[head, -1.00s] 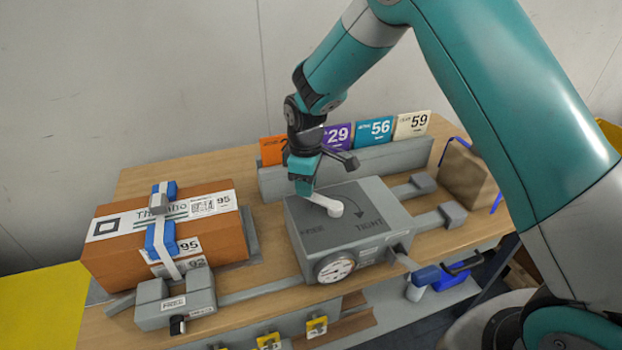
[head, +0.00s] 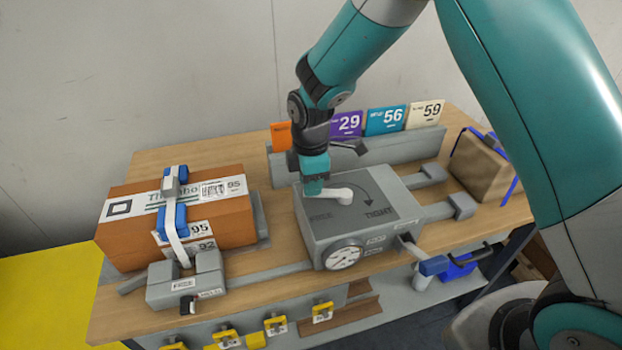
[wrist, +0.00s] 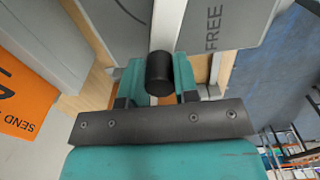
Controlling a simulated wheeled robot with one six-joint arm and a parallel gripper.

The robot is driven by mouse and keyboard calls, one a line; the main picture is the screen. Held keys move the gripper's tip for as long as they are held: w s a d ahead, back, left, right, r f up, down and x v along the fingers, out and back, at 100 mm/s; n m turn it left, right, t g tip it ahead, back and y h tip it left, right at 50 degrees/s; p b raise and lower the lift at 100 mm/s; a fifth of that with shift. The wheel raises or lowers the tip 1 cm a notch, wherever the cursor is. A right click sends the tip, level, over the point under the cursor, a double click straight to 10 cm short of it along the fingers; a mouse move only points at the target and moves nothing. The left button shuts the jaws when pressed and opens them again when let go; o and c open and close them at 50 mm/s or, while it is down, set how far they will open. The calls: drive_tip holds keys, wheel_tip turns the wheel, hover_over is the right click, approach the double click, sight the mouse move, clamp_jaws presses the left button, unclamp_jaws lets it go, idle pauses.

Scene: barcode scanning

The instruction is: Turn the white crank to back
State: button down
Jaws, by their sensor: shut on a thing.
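The white crank (head: 336,194) sits on top of a grey box (head: 375,232) marked FREE at front left and TIGHT at front right, with a curved arrow behind the crank. The crank's arm points left from its hub. My gripper (head: 312,192) comes down from above on the crank's outer end, at the box's left side. In the wrist view, the crank's white arm (wrist: 165,25) runs up from a black knob (wrist: 158,73).
A strapped brown parcel (head: 125,250) lies at the left beside a grey clamp block (head: 160,295). Number cards (head: 386,120) stand behind the box. A brown package (head: 480,170) is at the right.

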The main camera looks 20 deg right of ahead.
idle(0.3)
drive_tip(key=c, duration=0.9)
unclamp_jaws()
drive_tip(key=shift+o, duration=0.2)
wheel_tip(320, 180, up, 18)
drive_tip(key=b, duration=0.1)
drive_tip(key=shift+f+b, duration=0.25)
drive_tip(key=shift+b, duration=0.15)
drive_tip(key=shift+s, duration=0.1)
